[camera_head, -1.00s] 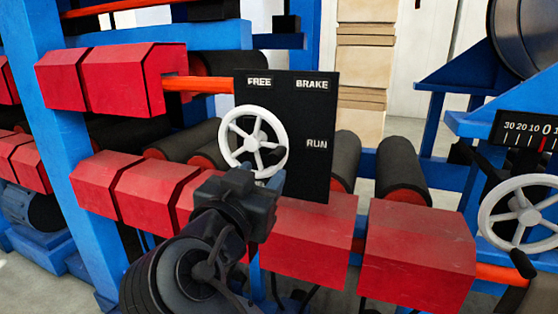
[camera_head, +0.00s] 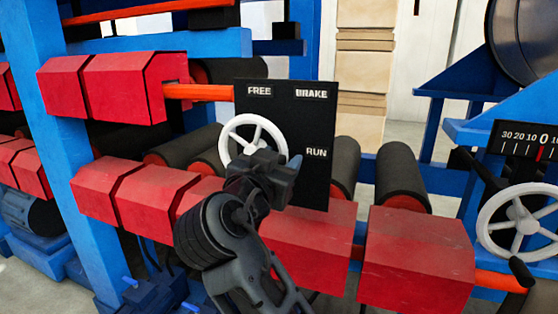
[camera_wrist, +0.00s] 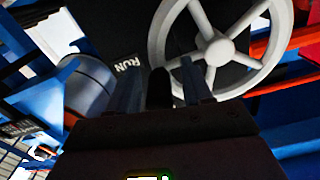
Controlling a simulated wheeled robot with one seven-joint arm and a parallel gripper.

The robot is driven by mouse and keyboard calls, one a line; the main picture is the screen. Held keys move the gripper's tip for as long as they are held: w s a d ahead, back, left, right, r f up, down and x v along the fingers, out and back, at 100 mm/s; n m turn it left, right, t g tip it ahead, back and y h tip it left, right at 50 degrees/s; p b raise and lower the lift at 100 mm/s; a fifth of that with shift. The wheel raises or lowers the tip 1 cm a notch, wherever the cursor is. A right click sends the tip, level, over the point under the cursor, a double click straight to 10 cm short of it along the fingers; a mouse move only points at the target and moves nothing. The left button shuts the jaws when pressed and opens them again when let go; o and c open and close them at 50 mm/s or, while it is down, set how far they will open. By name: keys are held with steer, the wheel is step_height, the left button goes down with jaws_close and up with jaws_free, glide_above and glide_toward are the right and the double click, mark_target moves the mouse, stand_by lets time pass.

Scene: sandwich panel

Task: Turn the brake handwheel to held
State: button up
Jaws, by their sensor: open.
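The brake handwheel (camera_head: 231,127) is white and spoked, mounted on a black panel (camera_head: 305,118) marked FREE, BRAKE and RUN. My gripper (camera_head: 292,166) is in front of the wheel's lower right and hides that part and the panel's lower left; no "held" mark is readable. In the wrist view the wheel (camera_wrist: 216,48) fills the upper right. My gripper (camera_wrist: 158,78) is open there, fingers pointing at the rim's lower left. A dark stub (camera_wrist: 158,92), seemingly the wheel's handle, shows between the fingers; contact cannot be told.
Red blocky housings (camera_head: 320,240) run below the panel, close to my arm. Black rollers (camera_head: 402,178) lie behind. A second white handwheel (camera_head: 518,212) with a black handle and a number scale (camera_head: 524,138) stands at the right. A blue post (camera_head: 70,130) rises at the left.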

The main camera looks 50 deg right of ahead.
jaws_close()
stand_by(0.3)
steer(key=shift+s+d, duration=0.1)
steer(key=shift+f, duration=0.1)
